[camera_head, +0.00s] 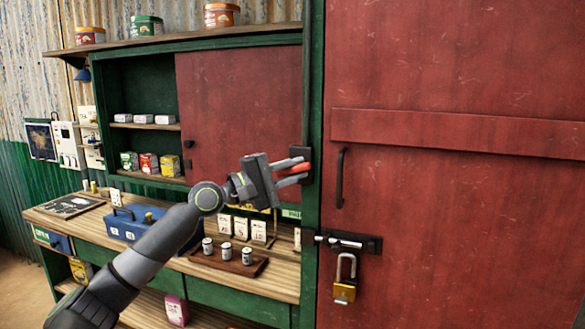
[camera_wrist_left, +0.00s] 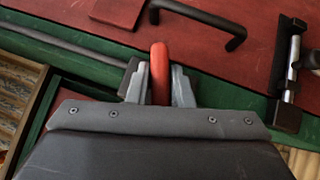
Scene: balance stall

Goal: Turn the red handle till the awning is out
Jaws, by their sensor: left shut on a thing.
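The red handle (camera_head: 294,168) sits on a dark mount (camera_head: 302,155) on the green post beside the red door. My left gripper (camera_head: 290,174) reaches it from the left and is shut on it. In the left wrist view the red handle (camera_wrist_left: 160,72) stands between the two grey fingers of my left gripper (camera_wrist_left: 160,88). The fingers hide part of the handle. No awning can be made out in either view. My right gripper is not in view.
A red door (camera_head: 450,90) with a black pull (camera_head: 341,178), a bolt (camera_head: 345,241) and a brass padlock (camera_head: 344,292) stands close on the right. Below my arm, a wooden counter (camera_head: 285,280) holds a blue box (camera_head: 130,222) and a tray (camera_head: 222,262) with small cans.

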